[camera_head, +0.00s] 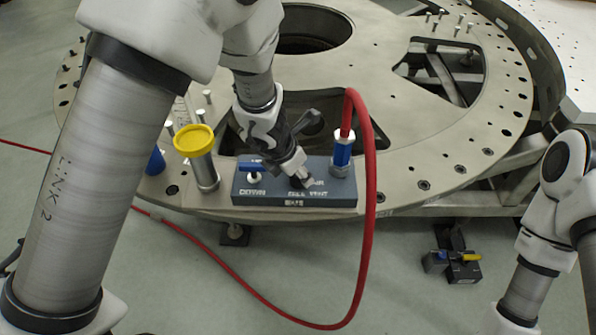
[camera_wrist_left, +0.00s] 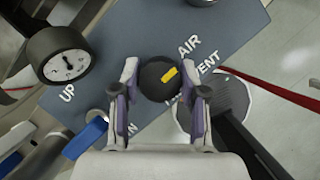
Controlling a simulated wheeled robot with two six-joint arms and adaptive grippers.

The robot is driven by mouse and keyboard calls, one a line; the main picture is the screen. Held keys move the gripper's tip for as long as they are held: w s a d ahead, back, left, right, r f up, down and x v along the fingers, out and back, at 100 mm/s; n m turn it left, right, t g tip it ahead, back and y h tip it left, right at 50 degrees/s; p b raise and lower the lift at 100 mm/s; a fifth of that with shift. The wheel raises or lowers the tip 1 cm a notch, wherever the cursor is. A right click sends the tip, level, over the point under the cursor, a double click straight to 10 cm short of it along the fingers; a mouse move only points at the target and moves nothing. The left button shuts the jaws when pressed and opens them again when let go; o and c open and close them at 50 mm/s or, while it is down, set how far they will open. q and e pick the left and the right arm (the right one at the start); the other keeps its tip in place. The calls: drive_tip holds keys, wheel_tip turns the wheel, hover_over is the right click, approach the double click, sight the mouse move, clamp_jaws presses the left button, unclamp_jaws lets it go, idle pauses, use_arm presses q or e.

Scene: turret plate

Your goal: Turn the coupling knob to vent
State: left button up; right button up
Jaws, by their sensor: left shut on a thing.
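The coupling knob (camera_wrist_left: 152,84) is round and black with a yellow mark, on a blue-grey block (camera_head: 296,201). In the wrist view the yellow mark lies on the knob's upper right side, toward the AIR label (camera_wrist_left: 189,46). The VENT label (camera_wrist_left: 206,74) is farther right and partly covered by a finger. My left gripper (camera_wrist_left: 159,88) is shut on the knob, one finger on each side. In the head view my left gripper (camera_head: 298,172) reaches down to the block and hides most of the knob. My right gripper is out of view.
A red hose (camera_head: 369,200) loops from a blue fitting (camera_head: 342,155) at the block's right. A blue lever (camera_head: 256,167) is on the block's left. A yellow-capped post (camera_head: 195,141) stands left of it. A dial gauge (camera_wrist_left: 62,54) is close to my left gripper.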

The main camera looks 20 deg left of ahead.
use_arm(q)
drive_tip(key=shift+m, duration=0.4)
drive_tip(key=shift+m+h, duration=0.3)
drive_tip(key=shift+m, duration=0.3)
drive_tip(key=shift+r+m+g+h+p, duration=0.1)
drive_tip(key=shift+m+g+h+p, duration=0.4)
drive_tip(key=shift+m+p, duration=0.5)
drive_tip(key=m+g+p, duration=0.1)
drive_tip(key=m, duration=0.2)
drive_tip(key=shift+p, duration=0.35)
drive_tip(key=shift+m+g+p, duration=0.4)
drive_tip(key=shift+m+p, duration=0.1)
drive_tip(key=shift+m, duration=0.4)
drive_tip(key=shift+h, duration=0.3)
drive_tip(key=shift+f, duration=0.2)
drive_tip(key=o, duration=1.1)
drive_tip(key=shift+o, duration=0.2)
